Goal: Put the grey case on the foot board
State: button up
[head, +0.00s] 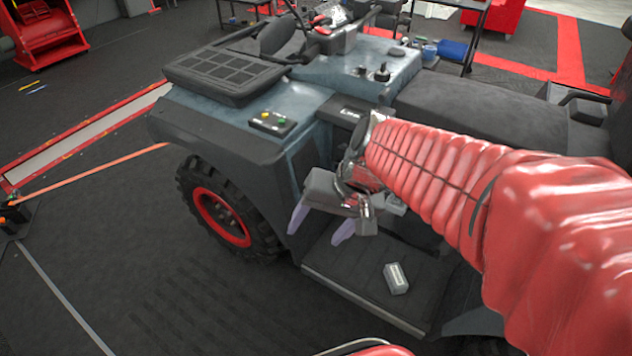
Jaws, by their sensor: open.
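A small grey case (396,279) with a pale label on its top lies on the dark foot board (350,292) of the quad vehicle. It rests on the right part of the board, slightly turned. My gripper (321,228) is above the left part of the foot board, up and to the left of the case and apart from it. Its two pale purple fingers point downward and are spread, with nothing between them. My red sleeved arm comes in from the right and hides part of the vehicle's side.
The quad vehicle's front wheel (222,216) stands left of the foot board. A dark box with coloured buttons (272,123) sits on the front fender. The seat (480,115) is behind my arm. The floor at left is mostly clear, with an orange strap (95,172) across it.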

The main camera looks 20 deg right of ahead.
jog(key=s+d+r+n+t+h, duration=0.1)
jog(key=s+r+n+t+h, duration=0.1)
jog(key=s+r+n+h, duration=0.1)
jog(key=shift+s+d+r+n+t, duration=0.35)
jog(key=shift+s+r+n, duration=0.35)
jog(key=shift+s+r, duration=0.75)
jog(key=shift+a, duration=0.1)
dwell(0.3)
